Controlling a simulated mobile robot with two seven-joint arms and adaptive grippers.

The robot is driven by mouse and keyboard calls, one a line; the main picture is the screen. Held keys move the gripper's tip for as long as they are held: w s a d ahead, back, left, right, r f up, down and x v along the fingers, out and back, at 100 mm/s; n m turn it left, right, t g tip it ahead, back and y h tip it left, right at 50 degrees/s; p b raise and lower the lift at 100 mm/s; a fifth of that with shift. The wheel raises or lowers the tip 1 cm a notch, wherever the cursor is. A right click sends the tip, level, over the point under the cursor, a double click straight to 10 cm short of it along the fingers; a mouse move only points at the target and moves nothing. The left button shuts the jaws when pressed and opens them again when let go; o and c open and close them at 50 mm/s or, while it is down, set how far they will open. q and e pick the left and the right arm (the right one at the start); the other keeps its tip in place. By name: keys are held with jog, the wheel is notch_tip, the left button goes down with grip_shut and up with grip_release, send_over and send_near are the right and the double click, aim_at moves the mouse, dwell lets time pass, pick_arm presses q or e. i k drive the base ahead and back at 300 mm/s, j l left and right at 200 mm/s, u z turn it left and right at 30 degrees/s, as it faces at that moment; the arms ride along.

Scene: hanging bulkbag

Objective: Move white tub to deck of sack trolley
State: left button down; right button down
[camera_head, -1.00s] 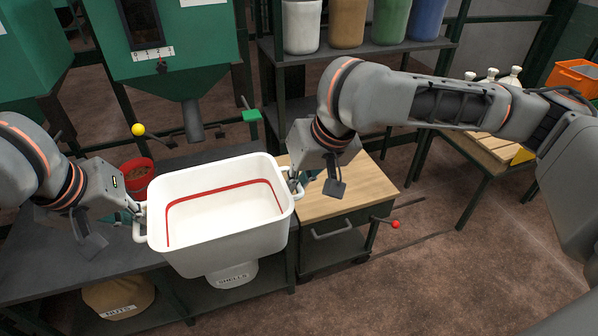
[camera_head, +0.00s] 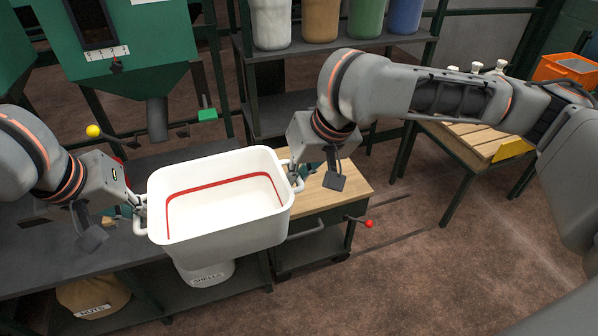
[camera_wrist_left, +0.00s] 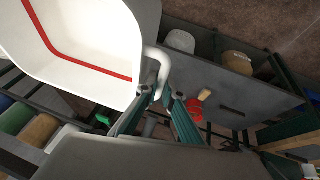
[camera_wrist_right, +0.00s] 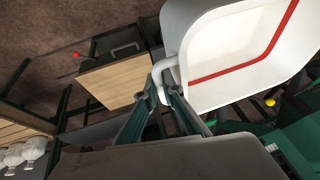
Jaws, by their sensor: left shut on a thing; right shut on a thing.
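The white tub (camera_head: 225,228) with a red line inside is held up level between my two grippers, above the grey bench. It looks empty inside. My left gripper (camera_head: 138,217) is shut on the tub's left handle, which also shows in the left wrist view (camera_wrist_left: 160,75). My right gripper (camera_head: 294,178) is shut on the tub's right handle, seen in the right wrist view (camera_wrist_right: 165,80).
A wood-topped cart (camera_head: 335,196) with a red-knobbed lever (camera_head: 368,223) stands behind and right of the tub. Green hoppers (camera_head: 125,45) stand at the back left. A slatted table (camera_head: 470,138) stands at the right. Brown floor (camera_head: 400,260) is open at the lower right.

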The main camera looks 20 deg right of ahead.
aim_at(311, 178)
jog(key=l, duration=1.75)
jog(key=k+z, duration=0.05)
